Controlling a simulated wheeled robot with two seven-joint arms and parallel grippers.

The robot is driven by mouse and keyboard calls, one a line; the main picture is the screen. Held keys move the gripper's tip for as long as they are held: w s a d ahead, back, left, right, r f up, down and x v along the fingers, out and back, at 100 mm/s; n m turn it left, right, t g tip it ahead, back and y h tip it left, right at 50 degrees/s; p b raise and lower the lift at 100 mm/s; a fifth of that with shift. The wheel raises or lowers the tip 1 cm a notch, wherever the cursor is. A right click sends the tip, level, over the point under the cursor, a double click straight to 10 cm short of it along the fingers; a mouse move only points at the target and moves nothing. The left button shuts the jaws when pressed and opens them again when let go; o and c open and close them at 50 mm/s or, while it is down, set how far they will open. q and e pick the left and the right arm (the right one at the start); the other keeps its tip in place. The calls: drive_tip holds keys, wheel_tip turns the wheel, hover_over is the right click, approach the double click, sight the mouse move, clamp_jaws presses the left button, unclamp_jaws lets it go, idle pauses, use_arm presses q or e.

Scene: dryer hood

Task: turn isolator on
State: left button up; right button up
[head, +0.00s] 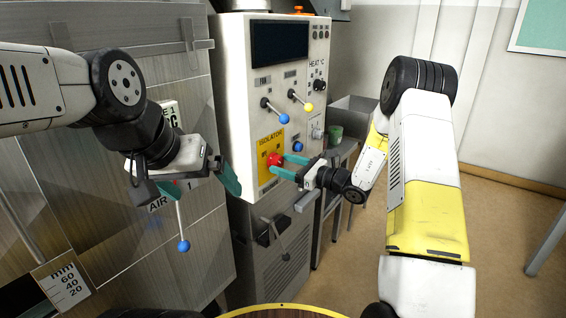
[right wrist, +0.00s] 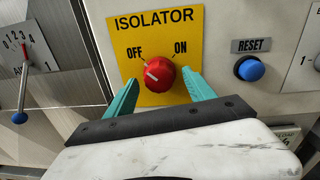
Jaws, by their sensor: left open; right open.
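The isolator is a red rotary knob (head: 275,159) on a yellow plate (head: 264,150) on the front of the white control panel. In the right wrist view the red knob (right wrist: 160,73) sits below the printed words OFF and ON. Its white mark slants up and left, toward the OFF side. My right gripper (head: 285,166) is open at the plate. In the right wrist view its teal fingers (right wrist: 160,92) stand on either side of the knob; I cannot tell whether they touch it. My left gripper (head: 186,186) is open and empty, in front of the metal cabinet.
A blue RESET button (right wrist: 250,68) is right of the plate. Levers with a blue ball (head: 284,118) and a yellow ball (head: 308,107) stick out above the isolator. A blue-tipped AIR lever (head: 183,246) hangs below my left gripper. Floor at the right is clear.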

drive_tip(key=shift+w+a, duration=0.15)
drive_tip(key=shift+a, duration=0.1)
drive_tip(key=c, duration=1.4)
drive_tip(key=shift+o, duration=0.2)
